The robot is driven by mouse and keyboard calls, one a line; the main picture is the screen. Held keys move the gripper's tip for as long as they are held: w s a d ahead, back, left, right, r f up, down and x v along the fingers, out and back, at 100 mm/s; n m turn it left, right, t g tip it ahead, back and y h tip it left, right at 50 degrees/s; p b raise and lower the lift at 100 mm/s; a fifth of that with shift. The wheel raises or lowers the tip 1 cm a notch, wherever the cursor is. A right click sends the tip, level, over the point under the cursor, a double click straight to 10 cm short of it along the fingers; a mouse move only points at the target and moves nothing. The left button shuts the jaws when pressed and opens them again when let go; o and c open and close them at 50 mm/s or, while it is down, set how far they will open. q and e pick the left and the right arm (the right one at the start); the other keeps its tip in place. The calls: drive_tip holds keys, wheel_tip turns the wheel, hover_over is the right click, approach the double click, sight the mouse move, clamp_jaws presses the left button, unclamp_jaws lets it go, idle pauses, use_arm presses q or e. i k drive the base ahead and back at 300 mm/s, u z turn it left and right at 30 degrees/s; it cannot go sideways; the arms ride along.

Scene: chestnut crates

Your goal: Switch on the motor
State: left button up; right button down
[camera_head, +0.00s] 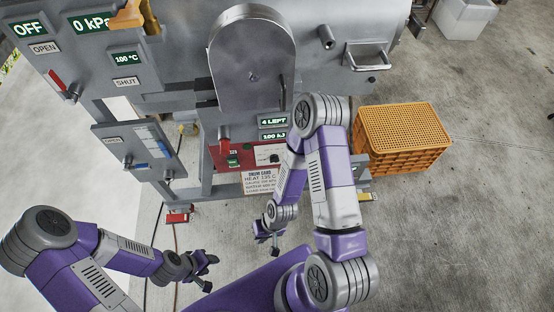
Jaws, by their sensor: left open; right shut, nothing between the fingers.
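A red control panel (216,156) is on the front of the grey machine, below the large rounded metal door (252,62). It carries a small green part (233,161) and a pale label; which part is the motor switch is too small to tell. My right arm covers the panel's right side. My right gripper (268,243) is shut and empty, below the panel in the picture and apart from it. My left gripper (209,272) is open and empty at the lower left, away from the machine.
Green displays read "OFF" (28,28), "0 kPa" (92,22), "100 °C" (126,58) and "4 LEFT" (273,122). An instruction sign (257,182) hangs below the panel.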

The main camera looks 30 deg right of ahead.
sight(232, 163)
drive_tip(key=u, duration=1)
drive_tip(key=k, duration=1.15)
drive_tip(key=z, duration=1.55)
drive_tip(key=i, duration=1)
